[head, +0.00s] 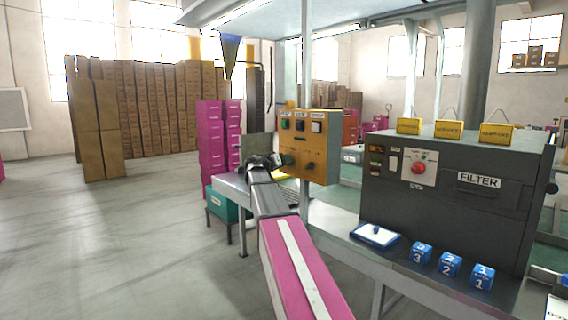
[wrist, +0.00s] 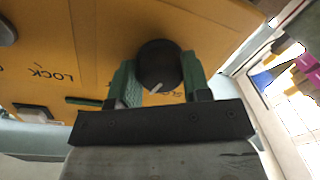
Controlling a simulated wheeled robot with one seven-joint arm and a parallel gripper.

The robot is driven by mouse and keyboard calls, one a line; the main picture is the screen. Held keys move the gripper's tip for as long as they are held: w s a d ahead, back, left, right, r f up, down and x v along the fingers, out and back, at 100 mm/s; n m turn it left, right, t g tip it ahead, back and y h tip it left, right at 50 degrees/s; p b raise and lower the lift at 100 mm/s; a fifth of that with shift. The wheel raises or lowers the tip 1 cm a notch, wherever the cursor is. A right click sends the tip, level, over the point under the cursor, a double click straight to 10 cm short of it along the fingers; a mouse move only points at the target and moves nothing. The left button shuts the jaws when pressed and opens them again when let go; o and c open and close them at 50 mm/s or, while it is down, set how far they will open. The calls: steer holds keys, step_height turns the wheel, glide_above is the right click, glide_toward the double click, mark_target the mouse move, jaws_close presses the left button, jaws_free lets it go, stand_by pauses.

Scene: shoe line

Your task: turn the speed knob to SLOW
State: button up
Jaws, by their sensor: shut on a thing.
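The orange control box (head: 318,150) stands on a post left of centre in the head view. My gripper (head: 284,161) is at the left part of its face. In the wrist view the black round knob (wrist: 158,64) sits between the green fingers of my gripper (wrist: 158,82), which are shut on its sides. The knob's white pointer mark is at its lower edge in the wrist view, towards partly hidden lettering that seems to begin "SLO". The box face (wrist: 45,60) appears upside down there, with "LOCK" to the left. My gripper hides the knob in the head view.
Another dark knob (wrist: 6,32) shows at the left edge of the wrist view. A grey FILTER machine (head: 460,195) with a red knob (head: 418,168) stands at right. Blue numbered blocks (head: 450,264) and a blue-white tray (head: 376,236) lie on the bench. Pink boxes (head: 211,140) are stacked behind.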

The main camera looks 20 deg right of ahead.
steer(key=shift+r+n+g, duration=0.1)
steer(key=shift+n+g, duration=0.3)
steer(key=shift+n, duration=4.4)
steer(key=o, duration=0.9)
steer(key=v, duration=1)
steer(key=shift+s+a+r, duration=0.1)
steer(key=shift+a, duration=0.3)
